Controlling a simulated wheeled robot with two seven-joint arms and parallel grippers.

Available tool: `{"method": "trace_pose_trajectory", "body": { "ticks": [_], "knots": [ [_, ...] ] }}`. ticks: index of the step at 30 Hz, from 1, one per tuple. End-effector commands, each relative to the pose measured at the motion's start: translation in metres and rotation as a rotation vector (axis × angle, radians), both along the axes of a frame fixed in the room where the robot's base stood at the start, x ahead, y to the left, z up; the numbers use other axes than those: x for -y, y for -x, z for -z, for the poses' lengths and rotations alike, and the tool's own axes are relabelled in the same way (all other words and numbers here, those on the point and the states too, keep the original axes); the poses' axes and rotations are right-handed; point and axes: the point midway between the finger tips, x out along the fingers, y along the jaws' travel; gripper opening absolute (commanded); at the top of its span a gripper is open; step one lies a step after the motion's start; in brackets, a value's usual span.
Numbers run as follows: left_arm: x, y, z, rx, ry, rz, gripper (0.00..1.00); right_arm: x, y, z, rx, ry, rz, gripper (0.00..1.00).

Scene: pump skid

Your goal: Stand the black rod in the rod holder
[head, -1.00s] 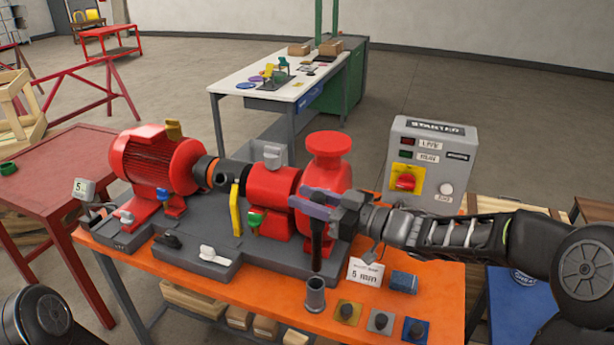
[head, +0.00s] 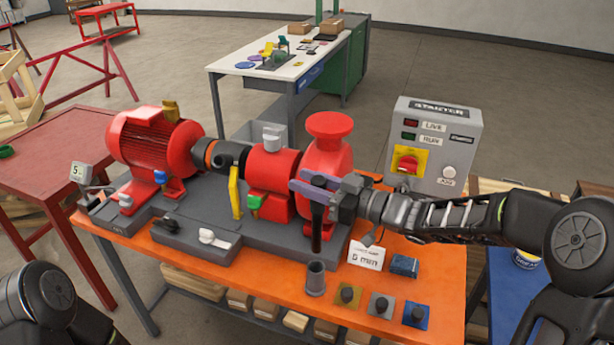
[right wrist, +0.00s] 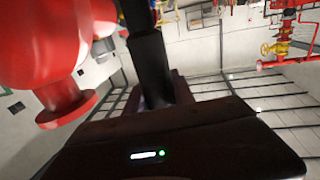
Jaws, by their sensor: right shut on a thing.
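The black rod (head: 317,226) is upright in my right gripper (head: 318,188), which is shut on it near its upper part. The rod also shows in the right wrist view (right wrist: 150,62), between the jaws. The rod holder (head: 315,279) is a short grey open-topped cup on the orange table (head: 270,272). The rod's lower end hangs above the holder, apart from it, close to straight over its mouth in the head view. The depth offset is hard to tell. My left gripper is out of view; only part of my left arm shows at the lower left.
The red pump (head: 328,165) and red motor (head: 150,145) stand on a grey base behind the rod. The starter box (head: 432,145) is at the back right. A 5 mm card (head: 366,255), a blue block (head: 404,265) and several knobbed plates (head: 347,297) lie right of the holder.

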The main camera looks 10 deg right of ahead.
Motion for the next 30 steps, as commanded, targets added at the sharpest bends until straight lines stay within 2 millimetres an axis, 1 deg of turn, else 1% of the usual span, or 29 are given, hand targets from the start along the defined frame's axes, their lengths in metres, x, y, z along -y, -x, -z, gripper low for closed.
{"method": "trace_pose_trajectory", "body": {
  "ticks": [3,12,30],
  "knots": [
    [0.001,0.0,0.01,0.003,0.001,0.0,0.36,0.0,0.0,0.013,0.002,-0.001,-0.001,0.0],
    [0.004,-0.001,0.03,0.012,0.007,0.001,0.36,-0.001,0.0,0.039,0.003,-0.001,-0.002,0.0],
    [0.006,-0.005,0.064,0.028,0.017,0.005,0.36,-0.001,0.0,0.089,0.002,-0.001,-0.002,0.0]
  ]
}}
